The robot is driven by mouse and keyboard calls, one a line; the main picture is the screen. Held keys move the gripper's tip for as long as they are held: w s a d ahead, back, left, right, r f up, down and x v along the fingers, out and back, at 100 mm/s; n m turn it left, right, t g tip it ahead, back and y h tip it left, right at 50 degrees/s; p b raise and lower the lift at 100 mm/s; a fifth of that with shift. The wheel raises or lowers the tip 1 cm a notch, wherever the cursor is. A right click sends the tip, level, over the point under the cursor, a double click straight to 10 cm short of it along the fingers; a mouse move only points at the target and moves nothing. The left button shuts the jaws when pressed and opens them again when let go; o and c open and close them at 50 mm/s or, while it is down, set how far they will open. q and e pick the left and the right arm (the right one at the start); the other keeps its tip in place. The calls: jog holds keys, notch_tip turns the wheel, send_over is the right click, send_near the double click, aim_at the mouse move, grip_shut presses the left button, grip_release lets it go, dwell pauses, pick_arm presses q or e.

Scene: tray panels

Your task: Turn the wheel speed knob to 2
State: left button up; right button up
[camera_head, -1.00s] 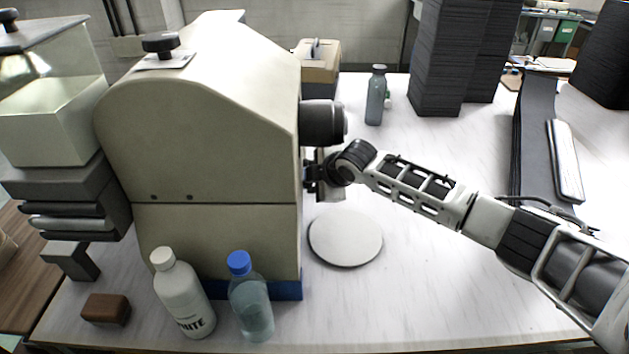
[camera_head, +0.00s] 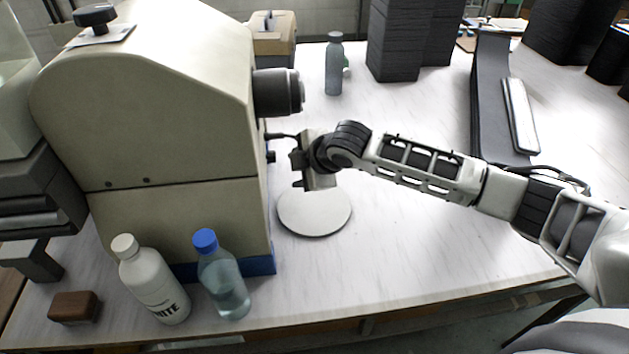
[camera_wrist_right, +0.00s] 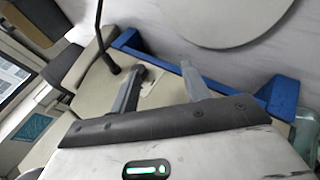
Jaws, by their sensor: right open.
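The beige machine (camera_head: 165,100) stands at the left of the head view. A small dark knob (camera_head: 271,157) shows on its right side, below the big dark cylinder (camera_head: 278,93); its marking and setting cannot be read. A thin black lever (camera_head: 282,136) sticks out just above it. My right gripper (camera_head: 296,170) is open and empty, a little right of the small knob and apart from it. In the right wrist view, the open fingers (camera_wrist_right: 165,72) point at the beige panel, with the black lever (camera_wrist_right: 109,45) beside the left finger. My left gripper is not in view.
A round pale disc (camera_head: 314,212) lies below my right gripper. A white bottle (camera_head: 150,280) and a blue-capped bottle (camera_head: 222,280) stand before the machine. A grey bottle (camera_head: 334,65) stands behind. The table (camera_head: 400,245) is clear at front right.

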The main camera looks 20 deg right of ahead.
jog(key=s, duration=0.1)
jog(key=s+d, duration=0.1)
jog(key=s, duration=0.3)
jog(key=shift+s+d, duration=0.2)
jog(key=shift+d, duration=0.1)
